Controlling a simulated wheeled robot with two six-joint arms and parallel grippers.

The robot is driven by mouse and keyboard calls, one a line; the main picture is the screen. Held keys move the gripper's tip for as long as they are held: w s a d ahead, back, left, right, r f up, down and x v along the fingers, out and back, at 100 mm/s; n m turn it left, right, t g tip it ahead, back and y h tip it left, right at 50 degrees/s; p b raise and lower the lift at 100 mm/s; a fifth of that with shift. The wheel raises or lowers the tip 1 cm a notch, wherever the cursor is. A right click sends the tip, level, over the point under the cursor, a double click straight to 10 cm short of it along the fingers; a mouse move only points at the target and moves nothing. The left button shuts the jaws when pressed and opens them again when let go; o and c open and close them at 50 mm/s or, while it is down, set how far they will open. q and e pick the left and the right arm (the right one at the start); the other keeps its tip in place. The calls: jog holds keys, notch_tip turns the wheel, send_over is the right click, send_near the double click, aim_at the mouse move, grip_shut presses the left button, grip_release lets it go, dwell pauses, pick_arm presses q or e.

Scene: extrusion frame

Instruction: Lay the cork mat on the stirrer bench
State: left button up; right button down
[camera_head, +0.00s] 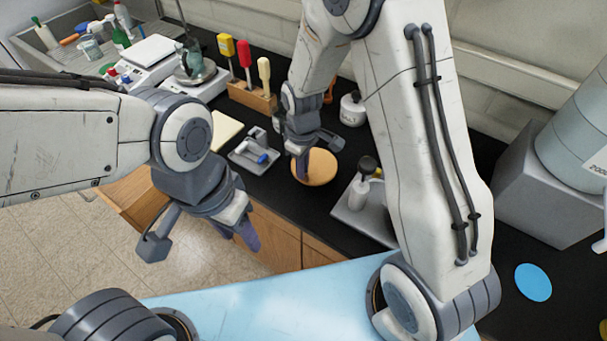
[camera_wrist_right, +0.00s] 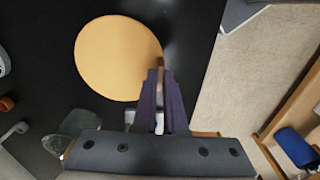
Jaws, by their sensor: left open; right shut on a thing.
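The cork mat, a round tan disc (camera_head: 318,169), shows over the black bench top (camera_head: 290,208) in the head view, and also large in the right wrist view (camera_wrist_right: 112,58). My right gripper (camera_head: 301,172) is shut on the mat's edge; its fingers show at that edge in the wrist view (camera_wrist_right: 160,78). I cannot tell whether the mat touches the bench or hangs just above it. A stirrer with a glass beaker (camera_head: 192,62) stands at the back left. My left gripper (camera_head: 243,232) is open and empty, in front of the bench's wooden cabinets.
A wooden block (camera_head: 250,96) with yellow, red and cream handles stands behind the mat. A grey tray (camera_head: 243,160) with a blue-ended item lies left of it. A white jar (camera_head: 353,109) and a bottle tray (camera_head: 350,220) stand right. A blue disc (camera_head: 533,282) lies far right.

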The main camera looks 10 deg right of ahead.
notch_tip(320, 180, down, 3)
jog(key=shift+s+f+p, duration=0.1)
jog(key=shift+f+p, duration=0.1)
jog(key=shift+p, duration=0.25)
jog(key=shift+f, duration=0.2)
jog(key=shift+f, duration=0.2)
jog(key=c, duration=1)
grip_release()
jog(key=shift+r, duration=0.1)
